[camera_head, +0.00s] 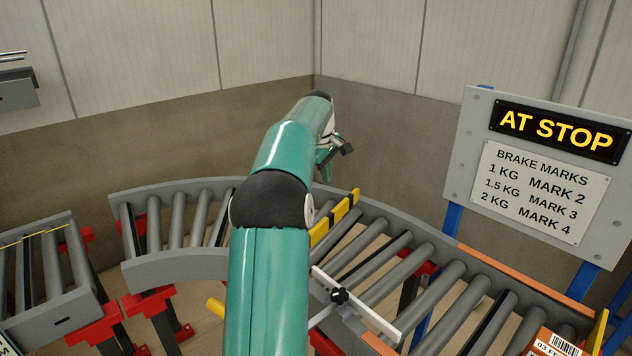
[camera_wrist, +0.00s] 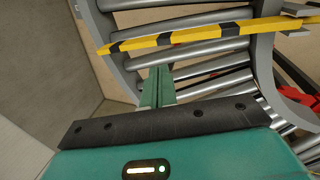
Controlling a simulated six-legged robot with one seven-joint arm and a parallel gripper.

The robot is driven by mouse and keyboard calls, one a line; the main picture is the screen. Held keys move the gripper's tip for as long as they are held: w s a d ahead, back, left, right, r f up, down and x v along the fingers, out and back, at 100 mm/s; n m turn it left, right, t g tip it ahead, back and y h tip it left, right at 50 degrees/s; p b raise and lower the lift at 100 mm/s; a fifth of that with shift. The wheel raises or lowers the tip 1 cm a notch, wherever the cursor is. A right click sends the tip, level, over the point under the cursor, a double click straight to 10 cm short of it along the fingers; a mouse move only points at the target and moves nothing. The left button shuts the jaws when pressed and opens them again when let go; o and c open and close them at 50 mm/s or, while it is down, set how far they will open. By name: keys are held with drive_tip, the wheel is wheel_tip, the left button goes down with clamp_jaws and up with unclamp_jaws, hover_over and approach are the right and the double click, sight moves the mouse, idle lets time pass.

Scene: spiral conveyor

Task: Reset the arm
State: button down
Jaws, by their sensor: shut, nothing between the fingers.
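My gripper (camera_head: 337,152) shows in the head view at the end of my teal arm, partly hidden behind the arm's last links. The arm reaches forward and up over the curved roller conveyor (camera_head: 192,264). In the wrist view my gripper (camera_wrist: 158,82) has its teal fingers together, with nothing held. The fingers point toward the rollers and a yellow and black striped bar (camera_wrist: 180,36), which lies across the conveyor beyond them. The same striped bar (camera_head: 335,217) is partly hidden behind my arm in the head view.
A sign board (camera_head: 470,150) reading "AT STOP" with brake marks stands at the right. An orange box (camera_head: 557,343) with a barcode label sits at the lower right on the conveyor. A white bar with a black knob (camera_head: 339,296) is beside my arm. Walls close the back.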

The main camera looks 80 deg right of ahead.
drive_tip(key=shift+r, duration=0.15)
drive_tip(key=w+a+r+n+t, duration=0.1)
drive_tip(key=w+a+r, duration=0.2)
drive_tip(key=w+a, duration=0.55)
drive_tip(key=w+a+r+t, duration=0.15)
drive_tip(key=w+a, duration=0.25)
drive_tip(key=w, duration=0.9)
drive_tip(key=w+a+r+n+t, duration=0.1)
drive_tip(key=w+a, duration=0.4)
drive_tip(key=a, duration=0.4)
drive_tip(key=w+a+r+t, duration=0.1)
drive_tip(key=w+a, duration=0.3)
drive_tip(key=a, duration=0.6)
drive_tip(key=w+a+n, duration=0.1)
drive_tip(key=w+a, duration=0.4)
drive_tip(key=a, duration=0.4)
drive_tip(key=s+a+f+y, duration=0.1)
drive_tip(key=s+a+f, duration=0.1)
drive_tip(key=a, duration=0.7)
drive_tip(key=s+a+f+n+t, duration=0.1)
drive_tip(key=s+a+f, duration=0.2)
drive_tip(key=a, duration=0.7)
drive_tip(key=s+a+f+n+t+y, duration=0.1)
drive_tip(key=s+a+f, duration=0.2)
drive_tip(key=a, duration=0.7)
drive_tip(key=shift+a+f+y, duration=0.15)
drive_tip(key=shift+f+y, duration=0.15)
drive_tip(key=shift+f, duration=0.15)
